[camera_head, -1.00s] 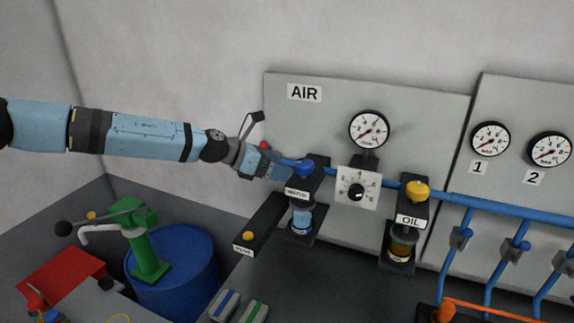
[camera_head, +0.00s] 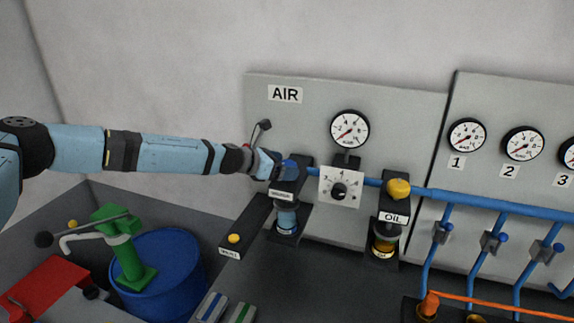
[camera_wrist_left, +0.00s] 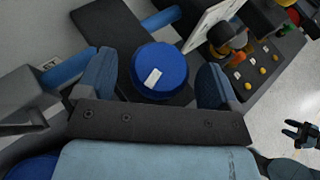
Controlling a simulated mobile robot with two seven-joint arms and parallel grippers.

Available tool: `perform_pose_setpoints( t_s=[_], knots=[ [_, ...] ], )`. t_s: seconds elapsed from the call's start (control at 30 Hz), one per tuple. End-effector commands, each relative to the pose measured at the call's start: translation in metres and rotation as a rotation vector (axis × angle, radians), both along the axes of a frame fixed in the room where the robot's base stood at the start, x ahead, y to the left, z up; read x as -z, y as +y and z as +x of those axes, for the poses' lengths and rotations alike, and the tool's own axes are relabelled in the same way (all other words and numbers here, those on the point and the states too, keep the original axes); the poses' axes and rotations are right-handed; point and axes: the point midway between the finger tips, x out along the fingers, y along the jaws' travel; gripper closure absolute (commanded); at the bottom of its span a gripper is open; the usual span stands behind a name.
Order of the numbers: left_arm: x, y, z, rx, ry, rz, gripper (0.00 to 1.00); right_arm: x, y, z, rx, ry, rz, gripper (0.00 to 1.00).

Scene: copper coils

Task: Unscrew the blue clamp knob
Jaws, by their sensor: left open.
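The blue clamp knob (camera_head: 289,168) sits on top of the dark block of the water filter unit, on the left of the AIR panel. In the left wrist view the knob (camera_wrist_left: 150,58) is round, with a small white label on its face. My left gripper (camera_head: 272,166) reaches in from the left and is at the knob. In the wrist view its two blue fingers stand open on either side of the knob, with gaps visible on both sides. A small dark and light-blue gripper-like shape (camera_wrist_left: 302,134), probably my right gripper, shows far off at the right edge of the wrist view.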

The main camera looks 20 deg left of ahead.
Motion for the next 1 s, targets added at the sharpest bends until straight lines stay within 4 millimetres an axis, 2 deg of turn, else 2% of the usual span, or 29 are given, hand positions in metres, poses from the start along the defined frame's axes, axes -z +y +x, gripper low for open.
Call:
perform_pose_setpoints(
  t_s=[0.13, 0.47, 0.7, 1.0],
  knots=[
    [0.0043, -0.0088, 0.0083, 0.001, 0.0, 0.0, 0.14, -0.0018, 0.0023, 0.0036, 0.014, 0.0, 0.012, 0.57],
    [0.006, -0.0102, 0.0106, 0.001, 0.0, -0.001, 0.14, 0.0021, 0.0021, 0.0028, 0.015, 0.006, 0.012, 0.57],
    [0.006, -0.0102, 0.0105, 0.001, 0.0, -0.001, 0.63, 0.0021, 0.0021, 0.0013, 0.011, 0.008, 0.009, 0.57],
    [0.0059, -0.0108, 0.01, -0.027, -0.001, 0.0, 0.63, -0.0017, 0.0033, 0.0022, 0.009, 0.001, 0.012, 0.57]
  ],
)
